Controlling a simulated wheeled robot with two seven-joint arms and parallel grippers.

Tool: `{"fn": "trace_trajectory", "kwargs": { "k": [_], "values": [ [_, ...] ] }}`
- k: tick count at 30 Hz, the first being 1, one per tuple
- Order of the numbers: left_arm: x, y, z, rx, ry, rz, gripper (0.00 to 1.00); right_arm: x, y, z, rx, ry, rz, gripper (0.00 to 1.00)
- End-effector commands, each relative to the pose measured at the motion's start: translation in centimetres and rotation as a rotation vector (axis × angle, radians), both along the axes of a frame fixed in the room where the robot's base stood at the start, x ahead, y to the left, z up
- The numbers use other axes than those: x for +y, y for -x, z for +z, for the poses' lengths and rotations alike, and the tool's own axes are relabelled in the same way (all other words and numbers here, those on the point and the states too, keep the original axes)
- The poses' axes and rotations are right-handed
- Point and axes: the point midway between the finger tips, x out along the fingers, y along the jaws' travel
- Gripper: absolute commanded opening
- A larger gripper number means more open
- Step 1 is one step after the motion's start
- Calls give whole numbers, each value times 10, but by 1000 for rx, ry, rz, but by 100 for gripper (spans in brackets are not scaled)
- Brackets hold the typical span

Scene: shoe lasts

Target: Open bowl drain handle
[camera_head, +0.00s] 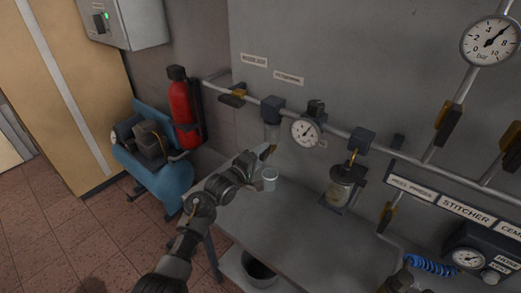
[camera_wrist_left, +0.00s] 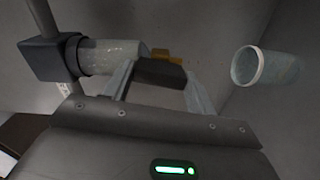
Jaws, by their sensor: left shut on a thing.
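The filter bowl (camera_head: 271,131) hangs under a dark housing (camera_head: 272,108) on the wall pipe. In the left wrist view the clear bowl (camera_wrist_left: 112,56) lies sideways in the picture, with a yellow drain fitting (camera_wrist_left: 166,55) at its end. The dark drain handle (camera_wrist_left: 159,73) sits between the fingers of my left gripper (camera_wrist_left: 157,84). My left gripper (camera_head: 267,153) is shut on the handle just below the bowl; its fingers hide part of it in the head view. A dark part at the head view's bottom right may be my right gripper; its jaws are not clear.
A pale cup (camera_head: 269,179) stands on the grey bench (camera_head: 305,222) below the bowl; the left wrist view also shows it (camera_wrist_left: 248,66). A gauge (camera_head: 305,132) and lubricator (camera_head: 341,188) are to the right. A red cylinder (camera_head: 181,112) and blue tank (camera_head: 160,178) stand left.

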Motion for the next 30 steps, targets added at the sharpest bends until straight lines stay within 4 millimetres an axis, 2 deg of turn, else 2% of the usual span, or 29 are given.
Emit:
{"fn": "trace_trajectory", "kwargs": {
  "k": [1, 9, 28, 29, 30],
  "values": [
    [0, 0, 2, 20, 24, 0, 34, 0, 0, 7, 0, 0, 0, 36],
    [0, 0, 1, 89, 121, 0, 34, 0, 0, 17, 0, 0, 0, 36],
    [0, 0, -1, 115, 156, 0, 34, 0, 0, 19, -1, 0, 0, 36],
    [0, 0, 0, 115, 156, 0, 59, 0, 0, 19, -1, 0, 0, 36],
    [0, 0, 0, 115, 156, 0, 64, 0, 0, 19, -1, 0, 0, 36]
  ]
}}
